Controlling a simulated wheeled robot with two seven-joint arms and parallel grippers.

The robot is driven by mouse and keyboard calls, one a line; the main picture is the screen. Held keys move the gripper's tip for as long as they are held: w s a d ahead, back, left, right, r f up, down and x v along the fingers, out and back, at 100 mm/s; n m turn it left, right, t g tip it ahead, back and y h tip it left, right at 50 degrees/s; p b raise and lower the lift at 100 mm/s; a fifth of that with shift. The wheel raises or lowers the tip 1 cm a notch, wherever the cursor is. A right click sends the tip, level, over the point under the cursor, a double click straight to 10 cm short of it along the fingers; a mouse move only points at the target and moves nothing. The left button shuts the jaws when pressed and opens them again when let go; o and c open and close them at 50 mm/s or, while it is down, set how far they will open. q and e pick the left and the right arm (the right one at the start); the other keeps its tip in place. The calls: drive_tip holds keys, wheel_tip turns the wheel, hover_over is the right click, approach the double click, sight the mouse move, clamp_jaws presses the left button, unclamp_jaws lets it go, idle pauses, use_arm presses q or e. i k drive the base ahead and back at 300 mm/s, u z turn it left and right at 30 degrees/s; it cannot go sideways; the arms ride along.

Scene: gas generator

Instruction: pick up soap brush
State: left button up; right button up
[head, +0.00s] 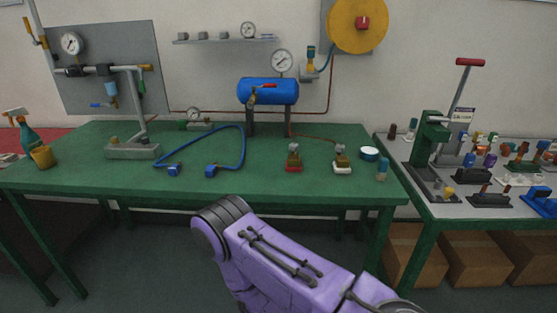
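I cannot make out a soap brush with certainty. A small round dish (369,153) with a white top and teal rim stands at the right end of the green table (250,189). Just in front of it is a small upright item (382,169), pale above and blue below, too small to tell whether it is a brush. My purple arm rises from the bottom right, with its dark joint in front of the table's near edge. Neither gripper shows in the head view.
On the table are a blue hose (242,150), a blue tank (268,91) on legs, two small valves (293,160) (342,161), a gauge stand (133,151), a yellow cup (42,157) and a spray bottle (27,135). A crowded second table (450,211) adjoins right. The front middle is clear.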

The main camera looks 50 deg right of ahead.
sight(384, 162)
drive_tip(key=u, duration=1.25)
drive_tip(key=k, duration=1.2)
drive_tip(key=z, duration=1.95)
